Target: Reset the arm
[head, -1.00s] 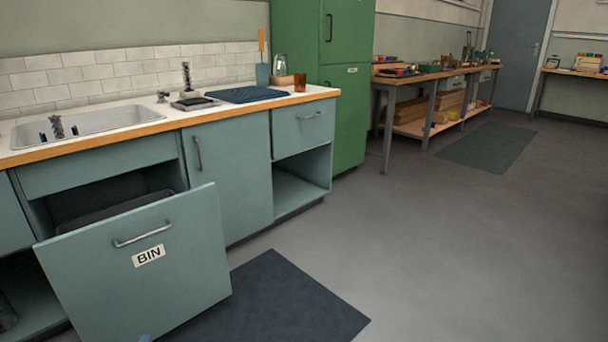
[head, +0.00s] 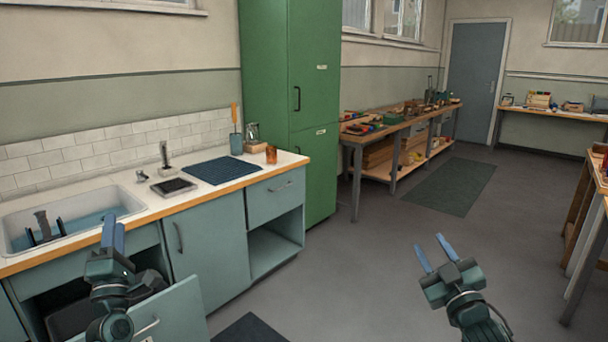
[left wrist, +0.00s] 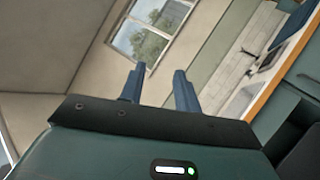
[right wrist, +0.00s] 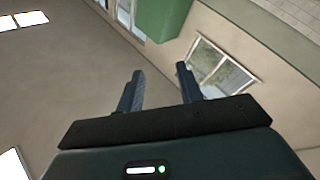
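My left gripper (head: 113,236) is raised at the lower left of the head view, in front of the sink counter and the pulled-out bin drawer. In the left wrist view its two blue fingers (left wrist: 158,88) stand apart with nothing between them. My right gripper (head: 434,254) is raised over the open floor at the lower right of the head view. Its blue fingers are apart and empty, and the right wrist view shows the same gap (right wrist: 160,88). Neither gripper touches anything that I can see.
The bin drawer front (head: 178,312) sticks out from the cabinets below the sink (head: 110,206). A dark mat (head: 248,330) lies on the floor beside it. A tall green cabinet (head: 315,120) and a workbench (head: 352,140) stand farther back. A table edge (head: 590,215) is at right. The middle floor is clear.

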